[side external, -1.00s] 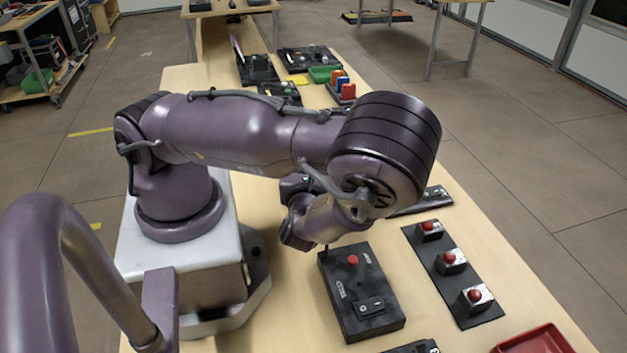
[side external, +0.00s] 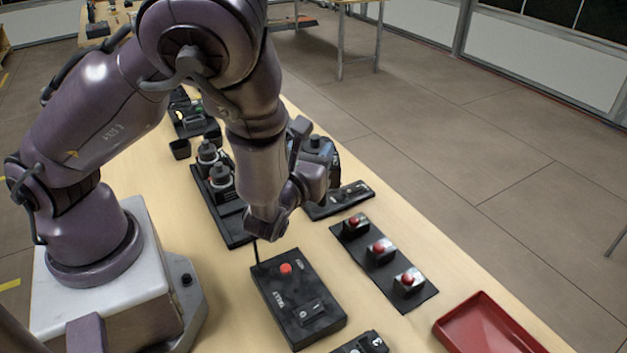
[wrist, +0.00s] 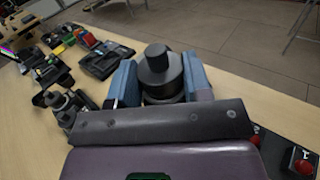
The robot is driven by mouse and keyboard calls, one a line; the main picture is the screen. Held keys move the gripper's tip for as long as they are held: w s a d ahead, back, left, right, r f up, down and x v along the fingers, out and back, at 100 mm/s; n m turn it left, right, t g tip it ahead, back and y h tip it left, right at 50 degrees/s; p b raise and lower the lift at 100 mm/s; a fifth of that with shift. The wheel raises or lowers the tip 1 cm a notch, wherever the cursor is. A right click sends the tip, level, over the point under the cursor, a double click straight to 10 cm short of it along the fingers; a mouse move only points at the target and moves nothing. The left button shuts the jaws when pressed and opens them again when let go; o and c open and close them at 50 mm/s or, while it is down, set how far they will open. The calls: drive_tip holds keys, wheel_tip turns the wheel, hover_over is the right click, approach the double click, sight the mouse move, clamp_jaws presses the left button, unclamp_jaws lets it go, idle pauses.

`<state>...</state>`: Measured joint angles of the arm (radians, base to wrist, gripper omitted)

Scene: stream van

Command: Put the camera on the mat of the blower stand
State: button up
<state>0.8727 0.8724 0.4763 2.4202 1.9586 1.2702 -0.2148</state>
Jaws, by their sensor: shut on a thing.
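My gripper (wrist: 162,82) is shut on a dark thing with a round, stepped black top, which I take to be the camera (wrist: 158,66). Blue-grey fingers flank it in the wrist view. In the side view my gripper (side external: 314,158) is over the bench, and the held thing is hard to make out behind my wrist. A long black mat (side external: 236,232) left of my wrist carries two dark round-topped things (side external: 220,177); these also show in the wrist view (wrist: 68,104). I cannot tell for sure which mat is the blower stand's.
A black control box (side external: 276,290) with a red button stands in front of my wrist. A black strip (side external: 408,298) with three red buttons is to its right. A flat black panel (side external: 340,200) lies under my gripper. A red tray (side external: 488,325) is at the bench's front right.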

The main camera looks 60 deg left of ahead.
sight(336, 162)
drive_tip(key=w+r+h, duration=0.1)
drive_tip(key=w+d+r+m+t, duration=0.1)
drive_tip(key=w+r+m+h, duration=0.1)
drive_tip(key=w+r, duration=0.1)
drive_tip(key=shift+d+t+h, duration=0.3)
drive_tip(key=shift+d+t, duration=0.05)
drive_tip(key=shift+t, duration=0.05)
drive_tip(key=w+a+n+g+y, duration=0.2)
drive_tip(key=a+n+g+y, duration=0.2)
drive_tip(key=a, duration=0.7)
drive_tip(key=w+a+n+g+y, duration=0.2)
drive_tip(key=a+n+g+y, duration=0.15)
drive_tip(key=a, duration=0.65)
drive_tip(key=shift+s+d+f+m+t+h, duration=0.2)
drive_tip(key=shift+d+f+m+t+h, duration=0.45)
drive_tip(key=shift+f+m+t+h, duration=1.55)
drive_tip(key=shift+s+d+f+m+t+h, duration=0.15)
drive_tip(key=shift+d+f+m+t+h, duration=0.65)
drive_tip(key=shift+f, duration=2.65)
drive_tip(key=shift+s+d+f+m+t+h, duration=0.2)
drive_tip(key=shift+d+f+m+t+h, duration=0.35)
drive_tip(key=shift+f+m+t+h, duration=1.65)
drive_tip(key=shift+f+n+g+y, duration=0.45)
drive_tip(key=shift+f+n+g, duration=0.35)
drive_tip(key=shift+g, duration=0.25)
drive_tip(key=o, duration=1.3)
drive_tip(key=shift+c, duration=0.2)
